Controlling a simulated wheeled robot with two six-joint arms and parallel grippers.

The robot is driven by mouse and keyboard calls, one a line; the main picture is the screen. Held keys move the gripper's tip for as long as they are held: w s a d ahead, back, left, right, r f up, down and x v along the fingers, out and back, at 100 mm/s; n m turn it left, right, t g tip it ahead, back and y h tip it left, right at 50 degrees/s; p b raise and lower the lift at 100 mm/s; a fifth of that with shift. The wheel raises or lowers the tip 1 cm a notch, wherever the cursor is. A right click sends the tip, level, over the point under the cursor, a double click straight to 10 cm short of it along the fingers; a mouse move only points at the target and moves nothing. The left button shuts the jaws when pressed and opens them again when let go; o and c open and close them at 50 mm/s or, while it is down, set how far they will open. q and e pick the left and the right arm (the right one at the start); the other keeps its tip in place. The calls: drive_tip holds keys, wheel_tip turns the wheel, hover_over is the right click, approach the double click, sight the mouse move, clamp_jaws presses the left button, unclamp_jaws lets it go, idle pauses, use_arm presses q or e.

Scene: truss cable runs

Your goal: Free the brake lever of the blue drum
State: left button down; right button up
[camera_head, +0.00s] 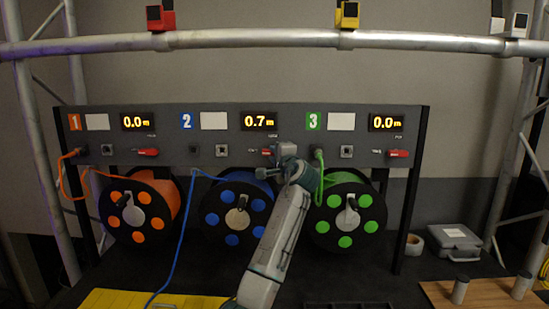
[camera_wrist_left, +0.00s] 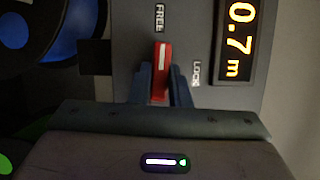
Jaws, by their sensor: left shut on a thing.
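The blue drum (camera_head: 238,212) stands under section 2 of the panel, and part of it shows at the upper left of the wrist view (camera_wrist_left: 72,22). Its red brake lever (camera_wrist_left: 162,62) lies between the fingers of my left gripper (camera_wrist_left: 162,90), which is shut on it. The lever lies along the panel under the LOCK label, pointing away from the FREE label (camera_wrist_left: 159,18). In the head view the lever (camera_head: 267,151) is mostly hidden by my left gripper (camera_head: 273,162). My right gripper is not in view.
The panel (camera_head: 225,117) shows 0.7 m on the blue drum's display (camera_head: 259,121). An orange drum (camera_head: 138,210) stands to the left and a green drum (camera_head: 345,213) to the right, close to my left arm. A blue cable (camera_head: 177,240) runs down from the panel.

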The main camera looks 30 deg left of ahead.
use_arm(q)
drive_tip(key=shift+f+n, duration=0.1)
drive_tip(key=shift+n, duration=0.3)
drive_tip(key=c, duration=1.4)
unclamp_jaws()
drive_tip(key=shift+o, duration=0.2)
drive_tip(key=b+v, duration=0.4)
drive_tip(key=v, duration=0.7)
